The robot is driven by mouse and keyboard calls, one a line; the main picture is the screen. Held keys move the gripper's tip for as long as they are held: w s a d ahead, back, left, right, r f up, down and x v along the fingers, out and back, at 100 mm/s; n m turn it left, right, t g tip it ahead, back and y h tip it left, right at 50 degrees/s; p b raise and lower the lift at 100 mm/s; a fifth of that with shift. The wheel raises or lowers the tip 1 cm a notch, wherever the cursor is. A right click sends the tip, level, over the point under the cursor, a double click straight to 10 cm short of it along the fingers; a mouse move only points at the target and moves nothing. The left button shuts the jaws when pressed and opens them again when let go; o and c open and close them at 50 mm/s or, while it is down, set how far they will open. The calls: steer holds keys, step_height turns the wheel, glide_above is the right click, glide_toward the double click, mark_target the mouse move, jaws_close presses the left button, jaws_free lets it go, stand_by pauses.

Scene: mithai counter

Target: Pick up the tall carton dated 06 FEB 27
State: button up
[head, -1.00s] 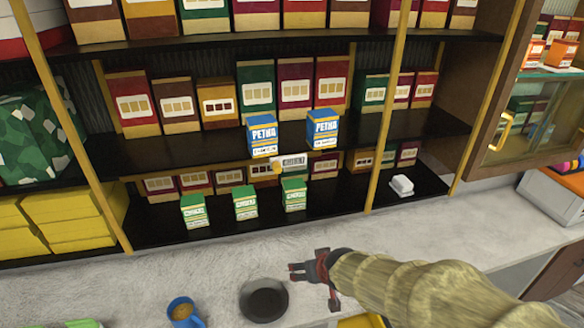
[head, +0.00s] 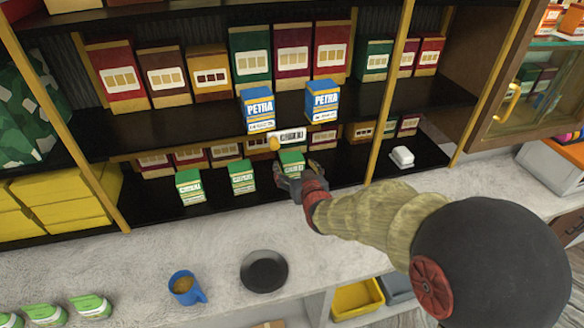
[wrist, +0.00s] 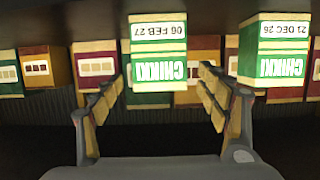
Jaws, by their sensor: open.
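The green and white CHIKKI carton dated 06 FEB 27 (wrist: 159,60) is upside down in the wrist view, centred between the fingers of my gripper (wrist: 161,82). The fingers are spread, with a gap on each side of it. I cannot tell how far they reach along its sides. In the head view this carton (head: 292,160) stands upright at the right end of a row of green cartons on the lower shelf. My gripper (head: 288,178) is in front of it and hides its lower part.
A similar carton dated 21 DEC 26 (wrist: 275,52) stands beside it; in the head view it is the middle green carton (head: 242,177). Another green carton (head: 190,186) stands further left. Blue PETHA cartons (head: 257,108) and a price label (head: 291,136) are above.

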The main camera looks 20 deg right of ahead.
steer(key=shift+p+x, duration=0.45)
steer(key=shift+x, duration=1.65)
steer(key=shift+f, duration=0.1)
steer(key=shift+c, duration=0.3)
steer(key=c, duration=1.4)
